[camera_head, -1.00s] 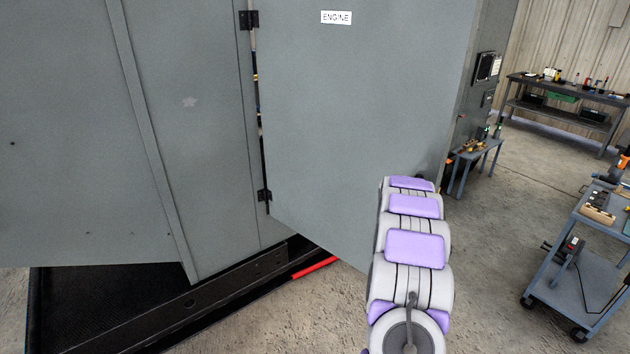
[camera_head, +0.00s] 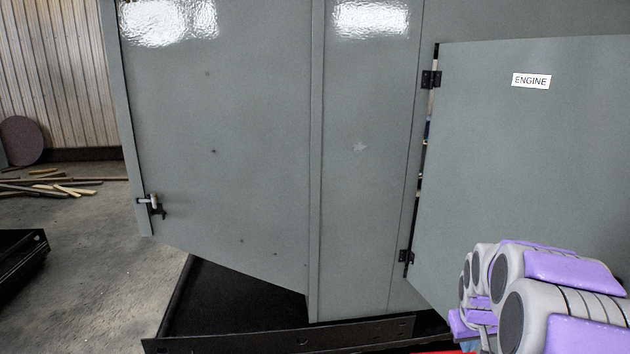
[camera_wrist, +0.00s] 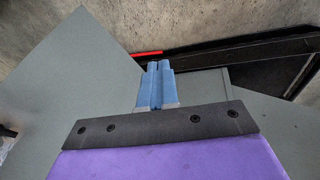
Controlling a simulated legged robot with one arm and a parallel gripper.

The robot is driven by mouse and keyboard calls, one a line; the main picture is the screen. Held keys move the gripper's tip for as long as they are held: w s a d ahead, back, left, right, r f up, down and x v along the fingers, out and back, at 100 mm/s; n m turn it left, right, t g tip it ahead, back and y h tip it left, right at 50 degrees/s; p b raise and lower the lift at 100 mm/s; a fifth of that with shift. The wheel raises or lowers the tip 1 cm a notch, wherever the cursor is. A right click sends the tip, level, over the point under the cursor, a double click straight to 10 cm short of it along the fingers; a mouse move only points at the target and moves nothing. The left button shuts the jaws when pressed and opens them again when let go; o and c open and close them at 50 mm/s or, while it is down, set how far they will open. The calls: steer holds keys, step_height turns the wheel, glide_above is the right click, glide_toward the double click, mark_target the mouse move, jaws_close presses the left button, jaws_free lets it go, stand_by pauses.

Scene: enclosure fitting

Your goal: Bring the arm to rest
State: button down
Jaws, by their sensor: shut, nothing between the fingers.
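My gripper (camera_wrist: 158,68) shows in the wrist view with its two blue fingers together and nothing between them. It points toward the base of the grey enclosure, apart from the panels as far as I can tell. In the head view my arm, grey with purple pads, is folded at the lower right, in front of the ENGINE door (camera_head: 540,150). That door stands swung out on its hinges.
Another grey door (camera_head: 225,150) with a latch handle (camera_head: 152,204) stands open at the left. A black base rail (camera_head: 280,340) runs along the floor. Wood pieces (camera_head: 55,186) lie at the far left, with bare concrete floor (camera_head: 110,250) in front. A red bar (camera_wrist: 147,53) lies near the rail.

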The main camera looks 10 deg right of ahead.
steer(key=s+a+f+g+y+b, duration=0.1)
steer(key=s+a+b, duration=0.3)
steer(key=s+a, duration=0.8)
steer(key=s+a+f+n+g+y+b, duration=0.1)
steer(key=s+a+f+g+b, duration=0.2)
steer(key=s+a, duration=0.9)
steer(key=shift+s+f+b, duration=0.35)
steer(key=shift+s+f, duration=0.5)
steer(key=shift+s, duration=2.8)
